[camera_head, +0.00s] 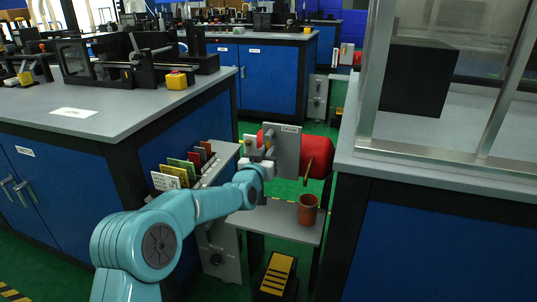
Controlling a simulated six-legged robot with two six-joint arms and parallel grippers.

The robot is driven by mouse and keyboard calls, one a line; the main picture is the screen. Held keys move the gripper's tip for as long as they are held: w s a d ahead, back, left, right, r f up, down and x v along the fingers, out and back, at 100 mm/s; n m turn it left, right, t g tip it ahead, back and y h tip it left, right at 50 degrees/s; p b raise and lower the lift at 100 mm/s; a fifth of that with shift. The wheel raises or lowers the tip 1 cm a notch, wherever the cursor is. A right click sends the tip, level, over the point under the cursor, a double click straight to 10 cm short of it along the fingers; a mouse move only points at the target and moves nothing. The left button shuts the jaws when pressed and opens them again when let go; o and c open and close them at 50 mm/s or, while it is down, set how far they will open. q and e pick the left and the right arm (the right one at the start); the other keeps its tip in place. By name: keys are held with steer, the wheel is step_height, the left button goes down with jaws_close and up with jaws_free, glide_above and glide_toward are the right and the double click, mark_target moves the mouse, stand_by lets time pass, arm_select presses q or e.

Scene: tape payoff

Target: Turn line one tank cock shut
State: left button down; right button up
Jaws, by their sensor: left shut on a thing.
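A red tank (318,165) stands behind a grey upright plate (287,150) that bears a small label. My left arm reaches in from the bottom left, and its gripper (266,163) is at the left edge of the plate. The gripper is shut on a small part there, which appears to be the tank cock. The jaws and the arm's end hide most of the cock, so its angle cannot be made out. My right gripper is not in view.
A brown cup (308,209) stands on a low grey shelf (272,222) below the tank. A bench (100,112) is at left; a framed case (440,90) stands on the right bench.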

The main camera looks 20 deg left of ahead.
arm_select(q)
steer(key=shift+a+r+m, duration=0.1)
steer(key=shift+a+m, duration=0.05)
steer(key=shift+m, duration=0.25)
steer(key=c, duration=1.1)
jaws_free()
steer(key=s, duration=0.5)
steer(key=s+p, duration=0.1)
steer(key=s, duration=0.5)
steer(key=s+d+p, duration=0.1)
steer(key=s, duration=0.4)
steer(key=shift+s, duration=0.2)
